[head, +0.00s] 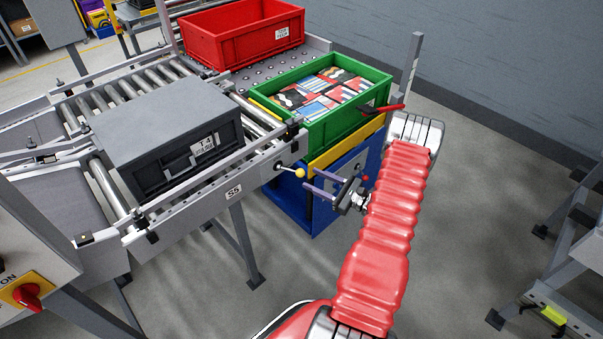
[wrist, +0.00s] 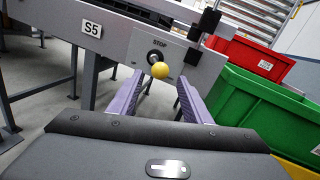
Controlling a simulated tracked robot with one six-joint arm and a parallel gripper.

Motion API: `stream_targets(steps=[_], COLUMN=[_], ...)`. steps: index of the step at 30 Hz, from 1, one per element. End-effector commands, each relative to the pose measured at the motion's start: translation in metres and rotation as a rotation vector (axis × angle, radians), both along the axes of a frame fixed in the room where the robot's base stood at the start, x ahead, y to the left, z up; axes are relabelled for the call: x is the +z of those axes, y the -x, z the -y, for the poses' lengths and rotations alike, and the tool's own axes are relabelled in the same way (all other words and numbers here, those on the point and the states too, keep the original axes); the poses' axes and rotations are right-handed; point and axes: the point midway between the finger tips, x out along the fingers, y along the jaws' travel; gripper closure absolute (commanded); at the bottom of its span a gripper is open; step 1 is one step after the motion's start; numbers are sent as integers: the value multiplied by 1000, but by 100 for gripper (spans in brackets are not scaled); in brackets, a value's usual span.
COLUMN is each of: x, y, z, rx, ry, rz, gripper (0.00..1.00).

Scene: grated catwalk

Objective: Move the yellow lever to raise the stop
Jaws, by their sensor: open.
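The yellow lever (head: 300,173) is a short rod with a yellow ball knob on the conveyor's side rail. In the wrist view, the yellow ball (wrist: 160,70) sits just below its round pivot, under the word STOP. My gripper (head: 314,181) is open, with its purple fingers pointing at the lever from the right in the head view. In the wrist view, my gripper (wrist: 160,77) has its fingertips on either side of the ball, with gaps at both sides. Whether the ball lies within finger depth is unclear. I cannot clearly identify the stop itself.
A grey tote (head: 170,135) stands on the roller conveyor. A green crate (head: 355,125) with colourful packets stands close right of the lever, above a blue cabinet (head: 290,207). A red crate (head: 245,37) is behind. Floor in front of the rail is clear.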

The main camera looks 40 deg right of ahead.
Motion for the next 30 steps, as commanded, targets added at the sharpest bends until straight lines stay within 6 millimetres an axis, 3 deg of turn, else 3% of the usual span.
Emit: stream_targets(steps=[12, 24, 30], x=[0, 0, 0], y=[-55, -62, -62], z=[-16, -17, -17], rx=[1, -1, -1], ry=[1, 0, 0], rz=[0, 0, 0], gripper=[56, 56, 69])
